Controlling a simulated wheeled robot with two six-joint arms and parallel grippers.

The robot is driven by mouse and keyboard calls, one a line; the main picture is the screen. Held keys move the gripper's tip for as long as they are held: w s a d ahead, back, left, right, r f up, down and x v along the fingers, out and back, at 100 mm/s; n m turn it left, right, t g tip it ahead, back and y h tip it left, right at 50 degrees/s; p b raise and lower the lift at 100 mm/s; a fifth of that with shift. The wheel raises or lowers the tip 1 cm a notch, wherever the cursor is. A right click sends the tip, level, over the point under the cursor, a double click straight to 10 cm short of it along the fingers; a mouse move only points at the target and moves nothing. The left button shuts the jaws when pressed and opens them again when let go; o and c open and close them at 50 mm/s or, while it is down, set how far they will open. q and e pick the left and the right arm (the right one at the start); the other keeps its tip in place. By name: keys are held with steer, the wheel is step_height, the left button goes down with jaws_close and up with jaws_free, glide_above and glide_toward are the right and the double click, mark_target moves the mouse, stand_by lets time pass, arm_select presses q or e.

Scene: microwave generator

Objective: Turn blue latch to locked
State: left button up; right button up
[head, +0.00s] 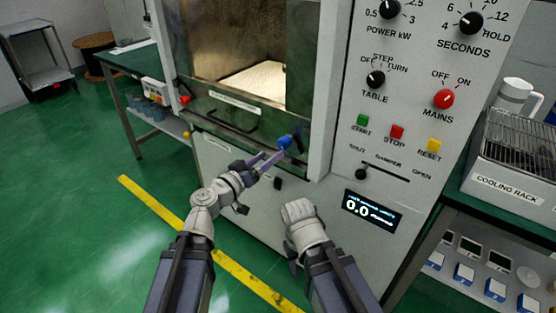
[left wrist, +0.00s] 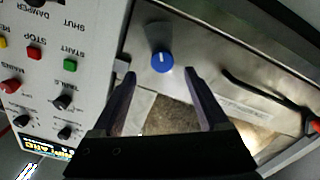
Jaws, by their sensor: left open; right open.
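The blue latch (head: 285,142) is a round blue knob at the lower right corner of the microwave door (head: 235,108). In the left wrist view the blue latch (left wrist: 162,62) carries a short white mark. My left gripper (head: 271,160) is open just in front of the latch, and its fingers point at it. In the left wrist view the open fingers (left wrist: 159,72) lie below the knob on either side, with no visible grip. My right gripper (head: 298,211) is low in front of the cabinet; its fingers are hidden behind the wrist.
A red knob (head: 185,100) sits at the door's left end, and a dark handle (head: 232,124) runs along the door. The control panel (head: 405,130) is to the right. A cooling rack (head: 515,150) stands far right.

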mark_target(281, 145)
arm_select(q)
steer(key=shift+a+x, duration=0.2)
steer(key=shift+x, duration=3.6)
steer(key=shift+w, duration=0.2)
jaws_close()
